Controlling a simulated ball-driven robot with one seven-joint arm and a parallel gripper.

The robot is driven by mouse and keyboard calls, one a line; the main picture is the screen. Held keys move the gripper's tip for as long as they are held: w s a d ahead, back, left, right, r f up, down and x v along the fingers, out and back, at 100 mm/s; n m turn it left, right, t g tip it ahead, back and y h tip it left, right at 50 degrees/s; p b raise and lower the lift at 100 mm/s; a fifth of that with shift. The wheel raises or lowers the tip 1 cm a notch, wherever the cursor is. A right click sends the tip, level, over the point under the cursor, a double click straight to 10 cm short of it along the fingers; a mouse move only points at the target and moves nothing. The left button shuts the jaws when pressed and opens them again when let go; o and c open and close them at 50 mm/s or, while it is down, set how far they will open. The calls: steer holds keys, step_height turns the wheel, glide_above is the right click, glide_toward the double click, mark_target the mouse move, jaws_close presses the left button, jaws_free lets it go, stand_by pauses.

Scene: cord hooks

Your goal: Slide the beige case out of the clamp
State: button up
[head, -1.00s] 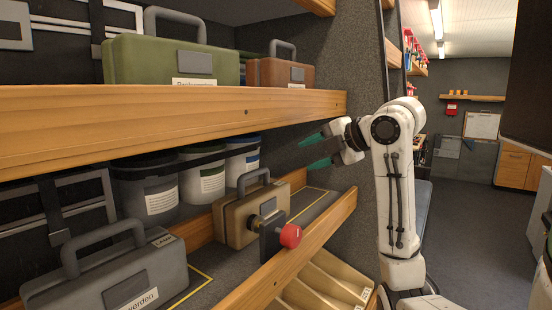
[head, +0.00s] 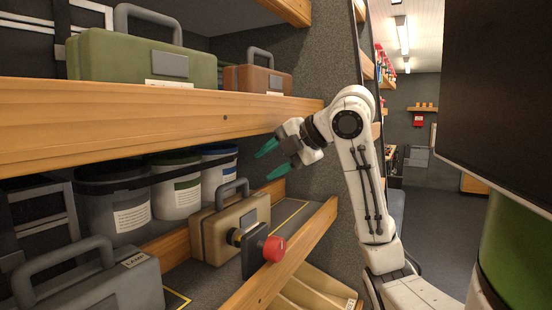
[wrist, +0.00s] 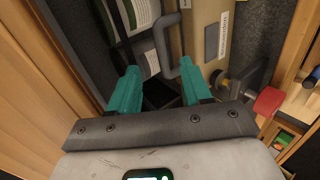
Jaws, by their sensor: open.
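The beige case (head: 214,229) stands upright on the lower shelf, with its grey handle (head: 232,189) on top. The clamp (head: 252,250), a dark plate with a red knob (head: 274,249), sits against the case's front face. In the wrist view the case (wrist: 203,25), its handle (wrist: 180,62) and the red knob (wrist: 268,101) also show. My gripper (head: 266,163) is open and empty, above and to the right of the case. Its teal fingers (wrist: 160,82) are apart, and the handle shows beyond and between them, not touching as far as I see. The case's back is hidden.
A grey case (head: 90,285) stands left of the beige case. Several lidded tubs (head: 176,192) stand behind. The upper wooden shelf edge (head: 150,112) runs just above, and a wooden lip (head: 300,247) fronts the lower shelf. Shelf right of the case is clear.

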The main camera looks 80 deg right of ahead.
mark_target(240, 182)
steer(key=p+x, duration=0.1)
steer(key=x, duration=0.8)
steer(key=shift+w, duration=0.1)
jaws_close()
stand_by(1.3)
